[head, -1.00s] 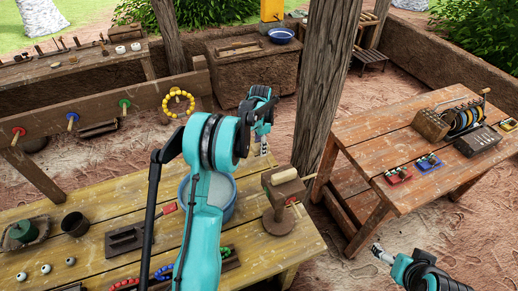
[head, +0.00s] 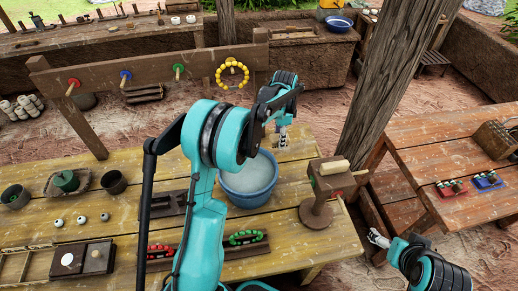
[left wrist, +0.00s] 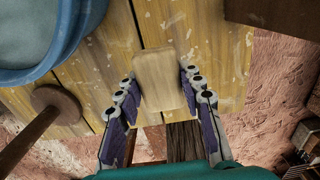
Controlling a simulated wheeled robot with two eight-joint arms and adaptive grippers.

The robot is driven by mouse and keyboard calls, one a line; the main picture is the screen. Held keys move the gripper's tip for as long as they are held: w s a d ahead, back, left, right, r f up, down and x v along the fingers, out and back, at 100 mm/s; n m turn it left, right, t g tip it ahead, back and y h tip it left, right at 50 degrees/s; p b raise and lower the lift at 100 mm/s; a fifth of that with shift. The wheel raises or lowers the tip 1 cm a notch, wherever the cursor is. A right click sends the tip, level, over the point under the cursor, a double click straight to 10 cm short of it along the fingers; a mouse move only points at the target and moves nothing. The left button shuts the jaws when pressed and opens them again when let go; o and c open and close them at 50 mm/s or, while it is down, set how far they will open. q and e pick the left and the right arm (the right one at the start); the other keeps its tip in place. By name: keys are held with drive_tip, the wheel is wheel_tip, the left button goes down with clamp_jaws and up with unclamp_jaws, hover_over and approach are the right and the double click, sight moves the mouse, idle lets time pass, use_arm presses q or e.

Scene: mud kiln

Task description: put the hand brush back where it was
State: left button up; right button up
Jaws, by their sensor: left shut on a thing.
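My left gripper (head: 283,137) is over the far edge of the yellow plank table (head: 290,235), just behind the blue basin (head: 248,178). In the left wrist view its two purple-padded fingers (left wrist: 160,95) stand on either side of a pale wooden block (left wrist: 160,75). It looks like the back of the hand brush, held between them. Its bristles are hidden, and I cannot tell whether it touches the table. In the head view the brush is too small or hidden to make out. My right gripper (head: 378,239) is low at the right, away from the table; its jaws are unclear.
A peg rail (head: 140,68) with a yellow bead ring runs behind the table. A second table (head: 440,150) stands at the right.

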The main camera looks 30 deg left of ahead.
use_arm(q)
drive_tip(key=a+f, duration=0.1)
drive_tip(key=a, duration=0.1)
drive_tip(key=a+f+b, duration=0.1)
drive_tip(key=a, duration=0.1)
drive_tip(key=a+f, duration=0.2)
drive_tip(key=shift+w+a+b, duration=0.15)
drive_tip(key=shift+a+b, duration=0.1)
drive_tip(key=shift+b, duration=0.15)
drive_tip(key=shift+f+b, duration=0.85)
drive_tip(key=shift+f, duration=1.1)
drive_tip(key=shift+f, duration=0.15)
drive_tip(key=o, duration=1.1)
